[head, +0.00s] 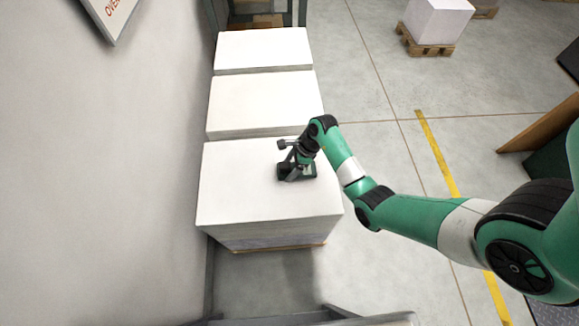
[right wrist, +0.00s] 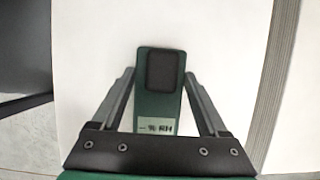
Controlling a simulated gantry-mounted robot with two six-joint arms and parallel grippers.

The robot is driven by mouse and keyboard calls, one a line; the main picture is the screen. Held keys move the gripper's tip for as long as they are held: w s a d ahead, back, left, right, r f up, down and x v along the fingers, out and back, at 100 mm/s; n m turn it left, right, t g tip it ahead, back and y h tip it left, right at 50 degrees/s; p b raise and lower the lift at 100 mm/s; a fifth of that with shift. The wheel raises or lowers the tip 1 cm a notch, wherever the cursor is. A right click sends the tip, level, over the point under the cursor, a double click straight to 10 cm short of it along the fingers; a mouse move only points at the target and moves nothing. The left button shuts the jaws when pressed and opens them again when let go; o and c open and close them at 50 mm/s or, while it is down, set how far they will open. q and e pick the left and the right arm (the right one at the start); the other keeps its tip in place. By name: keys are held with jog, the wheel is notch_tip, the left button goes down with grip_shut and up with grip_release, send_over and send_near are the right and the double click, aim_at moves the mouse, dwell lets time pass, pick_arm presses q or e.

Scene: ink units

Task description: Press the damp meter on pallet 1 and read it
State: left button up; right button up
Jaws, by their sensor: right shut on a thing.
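The damp meter (right wrist: 153,112) is a green handheld device with a black pad at its far end. Its small pale display (right wrist: 157,127) shows a dash and "% RH", with no number I can make out. My right gripper (right wrist: 159,75) is shut on the meter, with a finger along each side. In the head view my right gripper (head: 297,172) is low over the top of the nearest white paper stack (head: 240,190), near its right side. I cannot tell whether the meter touches the paper. No pallet number shows. My left gripper is out of view.
Two more white stacks (head: 265,103) (head: 263,50) stand behind the nearest one, along the grey wall (head: 90,180). A separate stack on a wooden pallet (head: 425,45) stands at the back right. Open floor with a yellow line (head: 437,155) lies to the right.

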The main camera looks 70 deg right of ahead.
jog(key=shift+f, duration=0.35)
dwell(1.4)
jog(key=shift+s+f, duration=0.1)
jog(key=shift+f, duration=0.1)
dwell(0.5)
notch_tip(320, 180, up, 7)
jog(key=p, duration=0.9)
jog(key=shift+r, duration=0.2)
dwell(0.5)
notch_tip(320, 180, up, 39)
jog(key=p, duration=3.9)
